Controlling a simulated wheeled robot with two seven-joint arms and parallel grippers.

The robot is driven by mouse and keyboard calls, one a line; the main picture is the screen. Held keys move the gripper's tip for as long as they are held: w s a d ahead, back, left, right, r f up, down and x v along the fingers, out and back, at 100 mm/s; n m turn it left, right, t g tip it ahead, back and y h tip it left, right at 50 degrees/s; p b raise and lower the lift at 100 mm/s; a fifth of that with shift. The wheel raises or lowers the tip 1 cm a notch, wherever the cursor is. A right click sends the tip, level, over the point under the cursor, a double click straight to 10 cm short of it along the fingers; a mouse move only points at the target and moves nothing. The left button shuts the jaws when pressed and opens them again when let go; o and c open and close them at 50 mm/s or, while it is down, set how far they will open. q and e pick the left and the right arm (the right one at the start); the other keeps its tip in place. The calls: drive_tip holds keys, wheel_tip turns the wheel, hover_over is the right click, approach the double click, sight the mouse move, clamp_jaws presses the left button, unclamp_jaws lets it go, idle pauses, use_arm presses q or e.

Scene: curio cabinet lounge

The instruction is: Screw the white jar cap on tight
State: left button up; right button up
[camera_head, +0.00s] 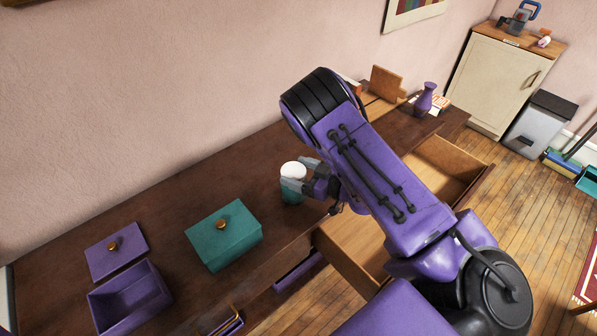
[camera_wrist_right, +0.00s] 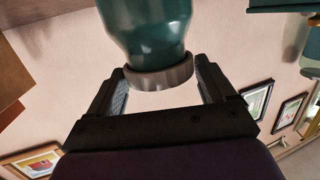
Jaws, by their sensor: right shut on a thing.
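The teal jar (camera_head: 291,195) stands upright on the dark wooden cabinet top, near its front edge. The white jar cap (camera_head: 293,169) sits on its mouth. My right gripper (camera_head: 303,174) reaches in from the right and is shut on the cap, one finger on each side. In the right wrist view the cap (camera_wrist_right: 162,77) shows as a pale ring between the fingers, against the teal jar (camera_wrist_right: 148,30); how tight it sits cannot be told. My left gripper is not in view.
A teal lidded box (camera_head: 223,240) stands left of the jar. An open purple box (camera_head: 130,299) and its lid (camera_head: 115,250) lie farther left. Open drawers (camera_head: 445,170) jut out in front. A purple vase (camera_head: 425,99) stands at the far right end.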

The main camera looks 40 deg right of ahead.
drive_tip(key=o, duration=1.4)
drive_tip(key=shift+c, duration=0.2)
drive_tip(key=shift+s+d+b, duration=0.2)
drive_tip(key=shift+s+b, duration=0.1)
drive_tip(key=shift+s, duration=0.05)
drive_tip(key=b+v, duration=0.3)
drive_tip(key=v, duration=0.6)
drive_tip(key=shift+s, duration=0.35)
drive_tip(key=shift+d+r, duration=0.1)
drive_tip(key=shift+r, duration=0.1)
